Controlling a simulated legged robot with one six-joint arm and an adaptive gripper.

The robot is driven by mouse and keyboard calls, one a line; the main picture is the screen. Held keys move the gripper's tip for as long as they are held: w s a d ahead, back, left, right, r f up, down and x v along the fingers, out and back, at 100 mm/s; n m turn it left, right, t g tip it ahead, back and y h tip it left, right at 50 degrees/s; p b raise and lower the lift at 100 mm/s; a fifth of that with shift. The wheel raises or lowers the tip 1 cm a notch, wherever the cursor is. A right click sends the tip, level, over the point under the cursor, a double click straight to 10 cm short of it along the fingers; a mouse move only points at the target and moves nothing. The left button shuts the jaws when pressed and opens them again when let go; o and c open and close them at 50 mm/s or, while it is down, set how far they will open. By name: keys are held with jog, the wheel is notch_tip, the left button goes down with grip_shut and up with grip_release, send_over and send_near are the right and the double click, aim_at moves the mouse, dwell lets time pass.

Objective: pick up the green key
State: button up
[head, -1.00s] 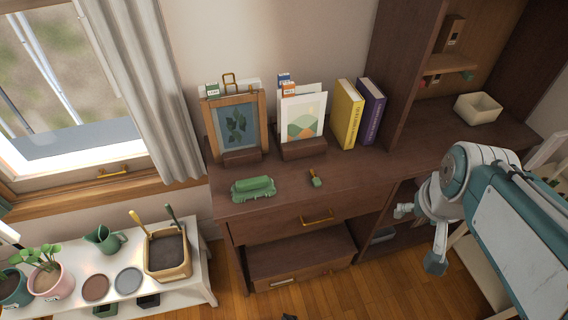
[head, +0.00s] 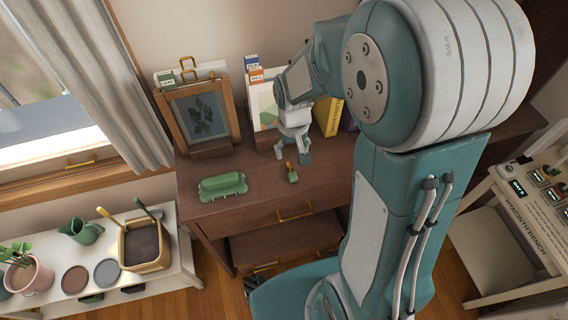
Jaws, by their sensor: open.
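The green key (head: 293,178) is a small green piece with a brass-coloured end. It lies on the dark wooden cabinet top (head: 250,212), right of a larger green object. My gripper (head: 293,154) is open and empty. It hangs fingers down, just above and behind the key in the picture. One fingertip shows close to the key's brass end; I cannot tell the exact gap.
The larger green object (head: 222,186) lies left of the key. A framed leaf picture (head: 202,115), a card holder (head: 264,104) and a yellow book (head: 331,118) stand behind. An open lower drawer (head: 270,246) juts out below. My arm hides much of the right side.

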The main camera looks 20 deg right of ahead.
send_over(292, 172)
jog(key=f, duration=0.4)
jog(key=shift+s+a, duration=0.1)
jog(key=shift+a, duration=0.25)
jog(key=f, duration=0.5)
jog(key=shift+d, duration=0.4)
jog(key=shift+a+f, duration=0.1)
jog(key=shift+f, duration=0.25)
jog(key=shift+a, duration=0.1)
jog(key=c, duration=1)
